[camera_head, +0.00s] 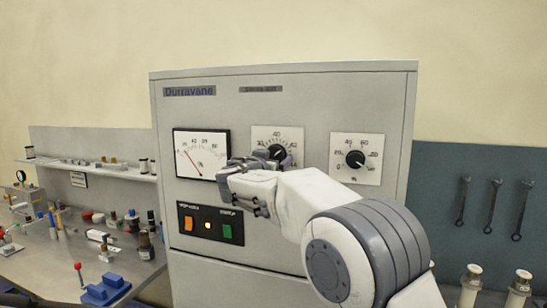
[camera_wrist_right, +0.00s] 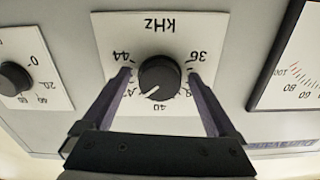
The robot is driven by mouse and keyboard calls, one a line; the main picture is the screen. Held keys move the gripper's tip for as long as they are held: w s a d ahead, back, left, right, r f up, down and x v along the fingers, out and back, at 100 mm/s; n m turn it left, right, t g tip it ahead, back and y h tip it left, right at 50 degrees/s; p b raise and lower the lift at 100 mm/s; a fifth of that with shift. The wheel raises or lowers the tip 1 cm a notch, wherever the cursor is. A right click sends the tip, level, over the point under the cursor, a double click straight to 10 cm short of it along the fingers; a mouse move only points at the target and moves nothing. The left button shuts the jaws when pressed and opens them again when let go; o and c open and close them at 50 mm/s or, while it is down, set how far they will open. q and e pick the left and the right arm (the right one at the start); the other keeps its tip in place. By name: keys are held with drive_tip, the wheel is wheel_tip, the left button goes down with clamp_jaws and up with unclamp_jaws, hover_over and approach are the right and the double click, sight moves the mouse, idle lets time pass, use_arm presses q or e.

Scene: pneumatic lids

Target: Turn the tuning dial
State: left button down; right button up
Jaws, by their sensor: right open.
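The tuning dial is a black round knob (camera_wrist_right: 160,77) on a white scale plate marked kHz (camera_wrist_right: 165,27), on the front of a grey cabinet. In the wrist view its white pointer slants down-left, just left of the 40 mark. It also shows in the head view as the middle knob (camera_head: 277,152). My right gripper (camera_wrist_right: 159,75) is open, with one finger on each side of the knob and visible gaps to it. I cannot tell how deep the fingertips reach along it. My arm partly hides the plate in the head view. My left gripper is not in view.
A second knob (camera_head: 355,158) is to the right of the dial. A needle meter (camera_head: 202,152) is at the left, above a black panel with orange and green buttons (camera_head: 210,224). A cluttered bench (camera_head: 50,265) stands left; wrenches (camera_head: 492,205) hang right.

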drive_tip(key=c, duration=1.2)
drive_tip(key=shift+d, duration=0.2)
drive_tip(key=shift+c, duration=0.8)
drive_tip(key=shift+a, duration=0.15)
drive_tip(key=n+b, duration=0.4)
drive_tip(key=n, duration=0.2)
drive_tip(key=n+b, duration=0.4)
drive_tip(key=n, duration=0.2)
drive_tip(key=shift+s+d+r+n, duration=0.1)
drive_tip(key=shift+d+n, duration=0.1)
drive_tip(key=shift+n, duration=0.1)
drive_tip(key=o, duration=1.4)
drive_tip(key=shift+c, duration=0.2)
